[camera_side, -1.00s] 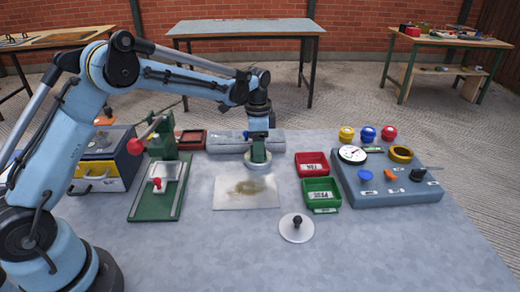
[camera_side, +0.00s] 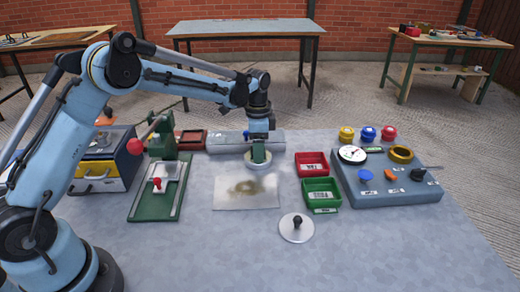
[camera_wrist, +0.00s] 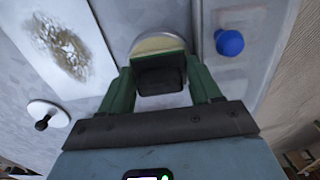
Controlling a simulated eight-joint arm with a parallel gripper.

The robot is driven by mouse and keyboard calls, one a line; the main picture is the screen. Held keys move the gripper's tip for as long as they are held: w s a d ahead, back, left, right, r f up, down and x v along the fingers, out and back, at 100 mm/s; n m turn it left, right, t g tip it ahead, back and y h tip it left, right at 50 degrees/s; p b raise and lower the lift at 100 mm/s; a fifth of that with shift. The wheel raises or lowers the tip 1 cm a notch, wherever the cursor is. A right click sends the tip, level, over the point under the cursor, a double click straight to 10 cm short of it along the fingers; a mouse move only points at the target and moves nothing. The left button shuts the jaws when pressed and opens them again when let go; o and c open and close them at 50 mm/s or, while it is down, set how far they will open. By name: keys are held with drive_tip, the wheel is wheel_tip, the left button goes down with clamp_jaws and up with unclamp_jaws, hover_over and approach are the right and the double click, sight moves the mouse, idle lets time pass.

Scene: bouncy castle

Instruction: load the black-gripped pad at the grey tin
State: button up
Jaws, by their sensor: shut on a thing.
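My gripper (camera_wrist: 160,85) is shut on the black grip (camera_wrist: 160,77) of a round pale pad; its fingers lie on both sides of the grip. The pad (camera_wrist: 158,43) shows as a cream disc with a pale rim in the wrist view. In the side view, the pad (camera_side: 258,163) is under my gripper, between the stained sheet and the long grey block. I cannot tell whether it touches the table. I cannot pick out a grey tin for certain. A flat grey disc with a black knob (camera_side: 297,229) lies on the table; it also shows in the wrist view (camera_wrist: 50,115).
A white sheet (camera_side: 225,194) with a brown stain lies in front of the pad. A long grey block (camera_side: 222,143) with a blue knob stands behind. Red (camera_side: 312,164) and green (camera_side: 321,195) trays and a grey control box (camera_side: 390,197) are at right. The front table is clear.

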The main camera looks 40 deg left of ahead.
drive_tip(key=shift+f, duration=0.1)
idle(0.3)
drive_tip(key=shift+r, duration=3.55)
